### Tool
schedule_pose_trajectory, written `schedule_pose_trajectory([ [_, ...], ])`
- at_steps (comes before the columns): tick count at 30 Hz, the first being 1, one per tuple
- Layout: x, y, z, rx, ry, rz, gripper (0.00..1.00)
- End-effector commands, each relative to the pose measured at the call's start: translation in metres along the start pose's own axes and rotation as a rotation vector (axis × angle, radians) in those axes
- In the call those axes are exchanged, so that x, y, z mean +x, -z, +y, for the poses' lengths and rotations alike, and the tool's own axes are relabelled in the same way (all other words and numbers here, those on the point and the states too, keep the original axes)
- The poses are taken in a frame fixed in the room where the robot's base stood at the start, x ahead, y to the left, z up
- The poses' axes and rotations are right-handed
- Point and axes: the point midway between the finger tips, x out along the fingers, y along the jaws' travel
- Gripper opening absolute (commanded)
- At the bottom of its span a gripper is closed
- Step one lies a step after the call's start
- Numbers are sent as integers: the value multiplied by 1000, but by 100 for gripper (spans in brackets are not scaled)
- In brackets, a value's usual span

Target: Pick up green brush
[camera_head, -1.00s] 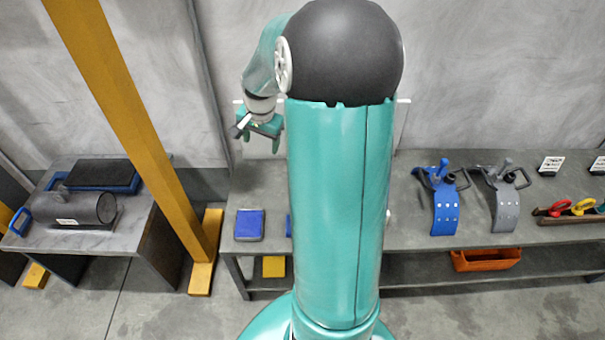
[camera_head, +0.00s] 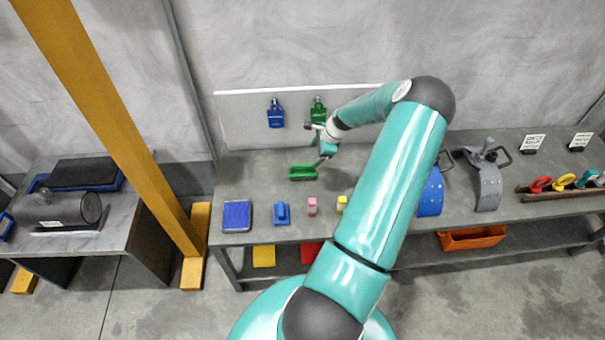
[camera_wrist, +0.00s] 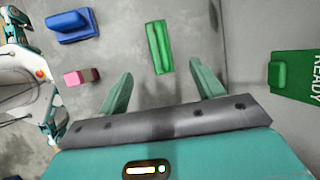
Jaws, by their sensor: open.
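The green brush (camera_head: 303,172) lies on the grey workbench near the white back panel. In the wrist view the green brush (camera_wrist: 160,47) lies ahead of the fingertips, between the lines of the two fingers, with its raised handle along its length. My gripper (camera_wrist: 162,85) is open and empty, its two teal fingers spread wide. In the head view my gripper (camera_head: 323,160) hangs just right of the brush, close to its end; whether it touches cannot be told there. The wrist view shows a gap.
A blue brush (camera_head: 281,213), a pink-and-maroon block (camera_head: 312,206) and a yellow block (camera_head: 342,204) lie along the front of the bench. A blue pad (camera_head: 237,216) lies at left. Blue (camera_head: 276,114) and green (camera_head: 318,110) holders hang on the back panel (camera_head: 240,118).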

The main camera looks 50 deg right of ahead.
Motion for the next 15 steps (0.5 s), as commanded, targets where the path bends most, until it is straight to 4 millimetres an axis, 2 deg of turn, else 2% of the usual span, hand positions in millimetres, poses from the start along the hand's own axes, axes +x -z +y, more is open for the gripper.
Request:
schedule_pose_trajectory([
  [9,61,-1,1,-3,-3,-2,67],
  [15,79,-1,1,-4,-2,0,67],
])
